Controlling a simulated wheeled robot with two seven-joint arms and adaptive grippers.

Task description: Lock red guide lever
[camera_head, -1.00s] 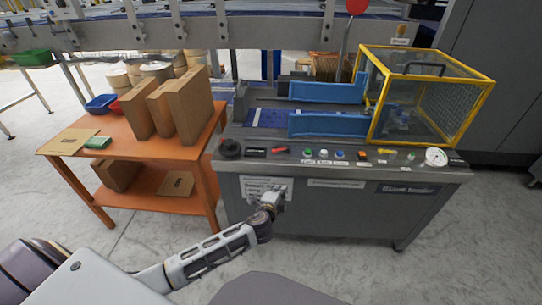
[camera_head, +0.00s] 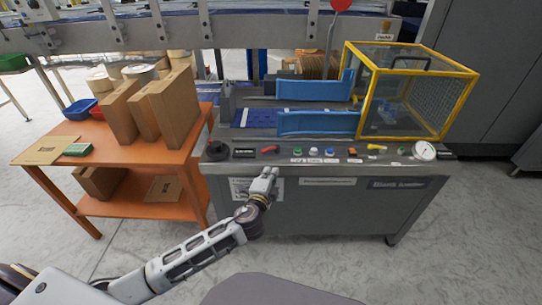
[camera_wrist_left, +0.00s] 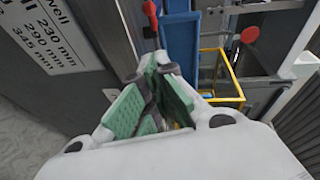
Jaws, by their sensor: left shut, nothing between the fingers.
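The red guide lever (camera_head: 270,149) is a small red handle on the front control panel of the grey machine, lying nearly flat, near the panel's left end. It also shows at the top of the left wrist view (camera_wrist_left: 151,14), beyond the fingertips. My left gripper (camera_head: 272,171) is in front of the machine, just below the panel edge and below the lever, apart from it. Its green-padded fingers (camera_wrist_left: 152,72) are shut with nothing between them. Whether the lever is locked cannot be told. My right gripper is not in view.
Beside the lever are a black knob (camera_head: 217,148), several push buttons (camera_head: 313,152), a yellow lever (camera_head: 377,147) and a round gauge (camera_head: 424,151). Blue guides (camera_head: 318,124) and a yellow-framed guard (camera_head: 447,115) stand behind. An orange table (camera_head: 120,152) with cartons is at left.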

